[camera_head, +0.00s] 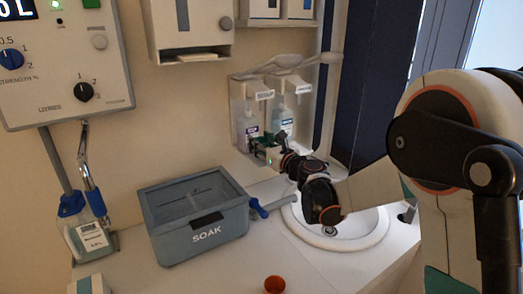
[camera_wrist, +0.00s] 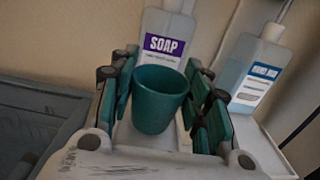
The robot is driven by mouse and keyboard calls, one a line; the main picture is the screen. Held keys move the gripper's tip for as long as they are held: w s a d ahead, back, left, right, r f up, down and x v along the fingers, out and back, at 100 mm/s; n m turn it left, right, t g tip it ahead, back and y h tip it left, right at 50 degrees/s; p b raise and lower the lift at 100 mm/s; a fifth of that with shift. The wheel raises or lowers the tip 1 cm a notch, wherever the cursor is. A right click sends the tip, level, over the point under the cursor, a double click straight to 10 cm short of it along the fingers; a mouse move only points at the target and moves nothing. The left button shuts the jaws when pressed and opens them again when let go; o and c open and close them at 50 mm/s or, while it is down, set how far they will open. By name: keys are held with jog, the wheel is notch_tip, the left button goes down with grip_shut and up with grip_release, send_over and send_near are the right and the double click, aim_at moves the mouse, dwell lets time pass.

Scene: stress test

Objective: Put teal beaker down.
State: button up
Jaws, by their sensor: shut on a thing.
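In the wrist view the teal beaker (camera_wrist: 158,100) is upright or nearly so between the fingers of my gripper (camera_wrist: 163,82), which is shut on it. Its open rim faces up towards the camera. In the head view my gripper (camera_head: 262,150) is at the back, in front of the wall bottles and left of the sink. The beaker is too small and too covered there to make out clearly. I cannot tell whether its base touches anything.
A soap bottle (camera_wrist: 164,40) stands behind the beaker, and a blue-labelled bottle (camera_wrist: 255,72) is to its right. The lidded grey SOAK box (camera_head: 197,222) is left of my arm. A round white sink (camera_head: 372,240) lies below it. An orange-red object (camera_head: 275,284) is at the front.

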jog(key=shift+f, duration=0.7)
jog(key=shift+f, duration=0.1)
jog(key=o, duration=1)
